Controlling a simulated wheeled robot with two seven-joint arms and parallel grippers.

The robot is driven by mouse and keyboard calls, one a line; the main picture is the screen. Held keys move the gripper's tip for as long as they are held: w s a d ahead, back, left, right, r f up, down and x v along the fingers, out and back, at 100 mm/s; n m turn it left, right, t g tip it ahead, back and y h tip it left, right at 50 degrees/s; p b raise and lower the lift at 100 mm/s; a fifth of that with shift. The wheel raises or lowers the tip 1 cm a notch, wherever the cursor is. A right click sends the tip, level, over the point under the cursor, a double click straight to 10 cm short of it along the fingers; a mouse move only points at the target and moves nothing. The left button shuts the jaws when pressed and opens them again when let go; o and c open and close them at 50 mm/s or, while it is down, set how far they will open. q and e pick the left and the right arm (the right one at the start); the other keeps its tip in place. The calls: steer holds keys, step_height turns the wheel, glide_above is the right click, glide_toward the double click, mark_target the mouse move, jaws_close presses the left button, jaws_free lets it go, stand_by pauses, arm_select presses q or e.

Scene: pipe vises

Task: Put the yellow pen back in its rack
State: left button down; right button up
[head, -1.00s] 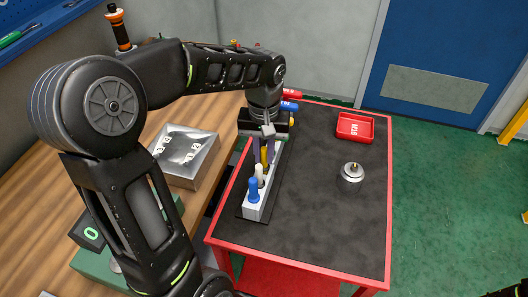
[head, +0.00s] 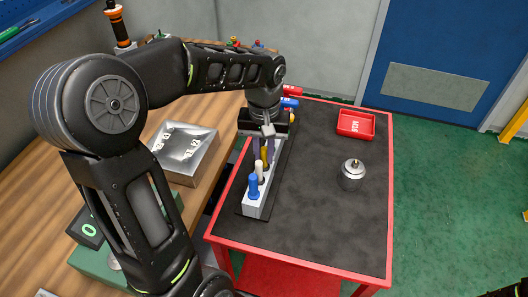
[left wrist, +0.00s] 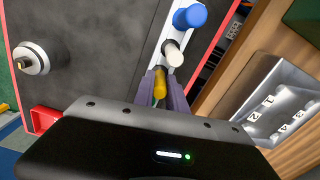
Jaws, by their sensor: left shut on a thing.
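The yellow pen (head: 264,153) is between the fingers of my left gripper (head: 264,146), which is shut on it. It also shows in the left wrist view (left wrist: 160,84), between the two purple-grey fingers. The pale grey rack (head: 252,208) stands along the left side of the red cart. A white pen (head: 259,167) and a blue pen (head: 253,186) stand upright in its near end. The yellow pen is in line with them at the rack; its lower end is hidden, so I cannot tell how deep it sits. My right gripper is not in view.
A red tray (head: 356,125) and a round metal piece (head: 352,174) stand on the cart's black top (head: 315,220). Red (head: 293,91) and blue (head: 290,103) handles show beyond my gripper. A metal box (head: 190,165) is on the wooden bench. The cart's front right is clear.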

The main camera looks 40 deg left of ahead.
arm_select(q)
steer(key=shift+f, duration=0.1)
stand_by(0.6)
steer(key=c, duration=1.3)
jaws_free()
step_height(320, 180, up, 8)
steer(key=shift+f, duration=0.1)
